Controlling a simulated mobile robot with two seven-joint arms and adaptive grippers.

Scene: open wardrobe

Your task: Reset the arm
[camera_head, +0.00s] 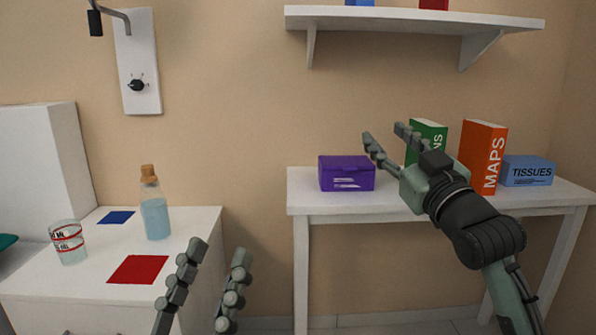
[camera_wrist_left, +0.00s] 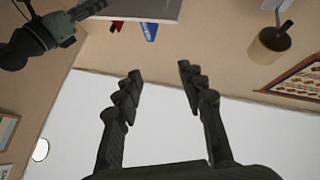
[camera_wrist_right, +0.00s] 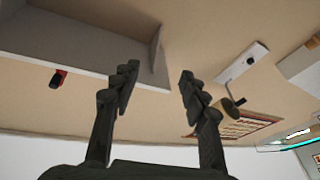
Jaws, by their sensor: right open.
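My right gripper (camera_head: 388,143) is in the head view at the right, raised in front of the white table and pointing up and left. Its fingers are apart with nothing between them, as the right wrist view (camera_wrist_right: 158,85) also shows. My left gripper (camera_head: 212,255) is low in the middle of the head view, fingers pointing up, in front of the white cabinet's right edge. Its fingers are apart and empty, also in the left wrist view (camera_wrist_left: 160,85). Part of my right arm shows at the top left of the left wrist view.
A purple box (camera_head: 347,173), green book (camera_head: 427,136), orange MAPS book (camera_head: 482,157) and blue tissue box (camera_head: 527,171) stand on the white table (camera_head: 300,205). A bottle (camera_head: 155,212) and a glass (camera_head: 69,243) stand on the cabinet (camera_head: 195,222). A shelf (camera_head: 415,18) hangs above the table.

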